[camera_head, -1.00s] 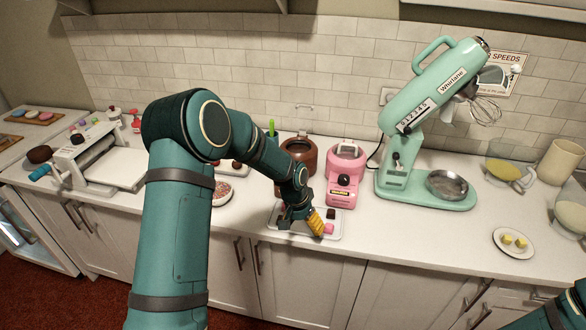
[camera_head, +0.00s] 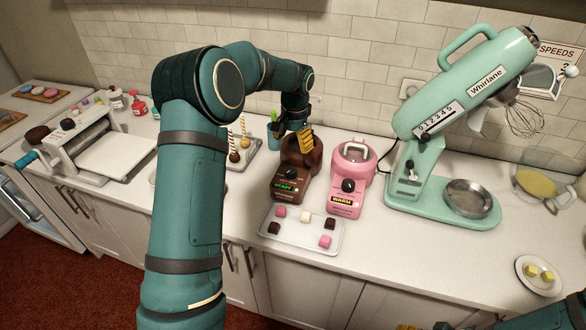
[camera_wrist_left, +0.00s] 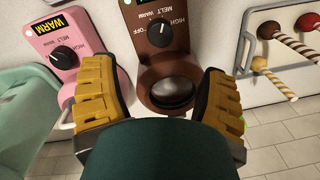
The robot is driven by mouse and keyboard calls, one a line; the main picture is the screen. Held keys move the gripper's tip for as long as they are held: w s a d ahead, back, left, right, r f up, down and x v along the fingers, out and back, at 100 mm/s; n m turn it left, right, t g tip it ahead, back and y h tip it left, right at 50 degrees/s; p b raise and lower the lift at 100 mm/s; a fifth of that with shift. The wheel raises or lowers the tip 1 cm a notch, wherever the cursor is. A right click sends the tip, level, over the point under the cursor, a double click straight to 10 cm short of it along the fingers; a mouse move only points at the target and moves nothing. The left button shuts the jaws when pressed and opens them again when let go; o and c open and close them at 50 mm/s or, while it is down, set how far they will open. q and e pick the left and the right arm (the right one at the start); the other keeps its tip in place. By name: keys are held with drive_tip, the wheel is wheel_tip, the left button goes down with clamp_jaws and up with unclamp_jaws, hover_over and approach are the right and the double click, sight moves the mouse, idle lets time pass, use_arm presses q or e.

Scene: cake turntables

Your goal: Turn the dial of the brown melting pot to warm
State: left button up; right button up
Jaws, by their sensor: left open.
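The brown melting pot (camera_head: 289,182) stands on the counter, left of a pink one (camera_head: 346,193). Its front display reads READY in green. In the left wrist view, its black dial (camera_wrist_left: 159,33) shows on the brown panel, with printed settings around it; I cannot tell which one it points at. My left gripper (camera_head: 306,140) is over the brown pot's bowl in the head view. In the wrist view its yellow fingers (camera_wrist_left: 158,85) are apart, either side of the bowl, with nothing between them. Yellow tips of my right gripper (camera_head: 422,326) barely show at the bottom edge.
A tray (camera_head: 290,239) of small pink, brown and white cubes lies in front of the pots. A mint stand mixer (camera_head: 430,190) stands to the right. A holder with cake pops (camera_head: 240,150) is left of the brown pot. The pink pot's display reads WARM.

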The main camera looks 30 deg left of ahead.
sight(291, 170)
use_arm(q)
drive_tip(key=f, duration=1.1)
drive_tip(key=shift+a+f, duration=0.35)
drive_tip(key=shift+f, duration=0.05)
drive_tip(key=c, duration=1.2)
